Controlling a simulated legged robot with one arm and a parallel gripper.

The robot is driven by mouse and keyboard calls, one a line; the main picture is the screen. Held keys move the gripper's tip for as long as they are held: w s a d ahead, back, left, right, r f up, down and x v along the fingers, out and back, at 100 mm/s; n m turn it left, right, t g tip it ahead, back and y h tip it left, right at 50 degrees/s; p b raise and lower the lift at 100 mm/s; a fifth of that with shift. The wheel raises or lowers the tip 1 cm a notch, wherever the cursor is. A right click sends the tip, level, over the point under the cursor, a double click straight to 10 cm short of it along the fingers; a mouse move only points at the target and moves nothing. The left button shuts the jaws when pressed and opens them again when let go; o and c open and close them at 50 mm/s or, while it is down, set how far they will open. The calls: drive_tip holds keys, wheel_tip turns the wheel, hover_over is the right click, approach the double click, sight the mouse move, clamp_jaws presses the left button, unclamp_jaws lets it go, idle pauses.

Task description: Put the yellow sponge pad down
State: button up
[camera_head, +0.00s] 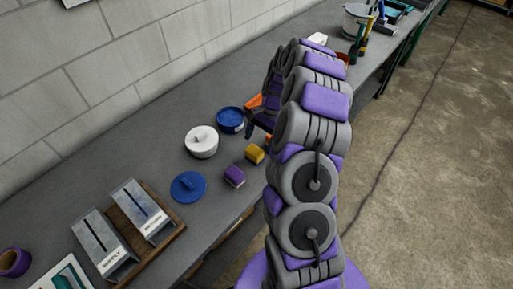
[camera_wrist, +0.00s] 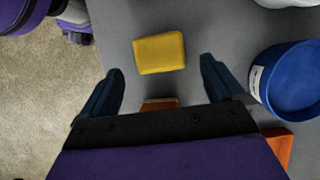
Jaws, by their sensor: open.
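The yellow sponge pad (camera_head: 255,154) lies flat on the grey workbench (camera_head: 168,115), near its front edge. In the wrist view the yellow sponge pad (camera_wrist: 159,53) rests on the bench top, just ahead of and between my two dark blue fingers. My gripper (camera_wrist: 160,66) is open, with clear gaps between the fingers and the pad. In the head view my arm hides most of the gripper.
A purple sponge (camera_head: 234,176), a blue lid (camera_head: 188,187), a white lidded pot (camera_head: 201,141) and a blue tub (camera_head: 230,120) stand close by. Two metal holders (camera_head: 104,241) on a wooden board are at the lower left. A bucket (camera_head: 356,20) stands farther along.

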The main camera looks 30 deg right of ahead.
drive_tip(key=s+v, duration=0.1)
drive_tip(key=v, duration=0.5)
drive_tip(key=s+a+r+n+h, duration=0.1)
drive_tip(key=s+a+r+n, duration=0.8)
drive_tip(key=a+r, duration=0.55)
drive_tip(key=s+a+n+h, duration=0.1)
drive_tip(key=s+a+n, duration=0.1)
drive_tip(key=s, duration=1)
drive_tip(key=s+a+n+h, duration=0.2)
drive_tip(key=s+n, duration=0.1)
drive_tip(key=s, duration=0.9)
drive_tip(key=shift+a+p, duration=0.35)
drive_tip(key=shift+p, duration=0.05)
drive_tip(key=shift+d+r, duration=0.1)
drive_tip(key=shift+r, duration=0.05)
